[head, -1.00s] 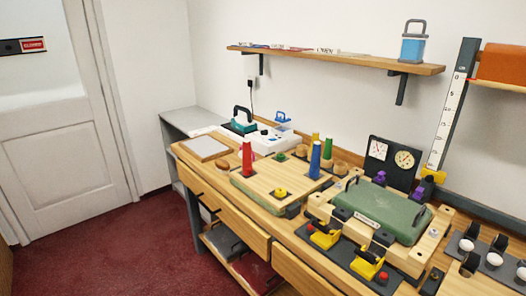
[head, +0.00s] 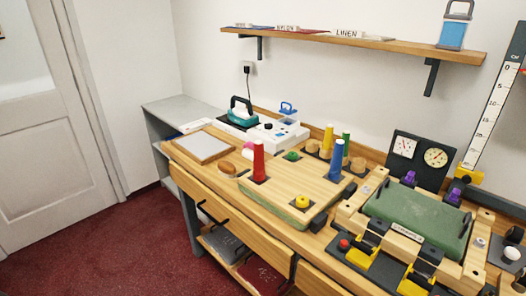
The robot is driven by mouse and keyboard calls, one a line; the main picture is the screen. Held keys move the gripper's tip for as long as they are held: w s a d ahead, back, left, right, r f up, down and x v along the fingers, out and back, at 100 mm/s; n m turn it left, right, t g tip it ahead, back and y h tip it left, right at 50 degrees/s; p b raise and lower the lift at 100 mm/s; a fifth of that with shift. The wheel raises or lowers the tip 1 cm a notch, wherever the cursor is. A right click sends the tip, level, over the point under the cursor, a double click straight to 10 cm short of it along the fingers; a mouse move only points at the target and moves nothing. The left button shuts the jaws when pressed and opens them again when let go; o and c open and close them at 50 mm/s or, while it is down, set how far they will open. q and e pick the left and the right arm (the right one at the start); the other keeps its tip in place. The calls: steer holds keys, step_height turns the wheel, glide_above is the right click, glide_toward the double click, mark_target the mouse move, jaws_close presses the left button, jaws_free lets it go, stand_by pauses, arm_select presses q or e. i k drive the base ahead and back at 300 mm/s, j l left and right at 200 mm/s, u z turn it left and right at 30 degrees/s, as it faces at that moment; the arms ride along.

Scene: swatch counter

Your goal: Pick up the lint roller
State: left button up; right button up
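I cannot make out a lint roller for sure in the head view. A small pink and white thing (head: 249,149) lies on the wooden counter (head: 285,181), partly hidden behind the red cone (head: 259,163); I cannot tell what it is. Neither of my grippers is in view.
A teal iron (head: 241,116) stands by a white device (head: 281,133) near the back. A blue cone (head: 336,160), a yellow knob (head: 302,202) and a green press (head: 417,219) crowd the counter. A wall shelf (head: 350,39) hangs above. Red floor (head: 110,245) is clear at left.

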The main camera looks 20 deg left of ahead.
mark_target(247, 153)
steer(key=i+j+z, duration=0.15)
steer(key=j+z, duration=0.2)
steer(key=j, duration=0.5)
steer(key=j+z, duration=0.35)
steer(key=j, duration=0.55)
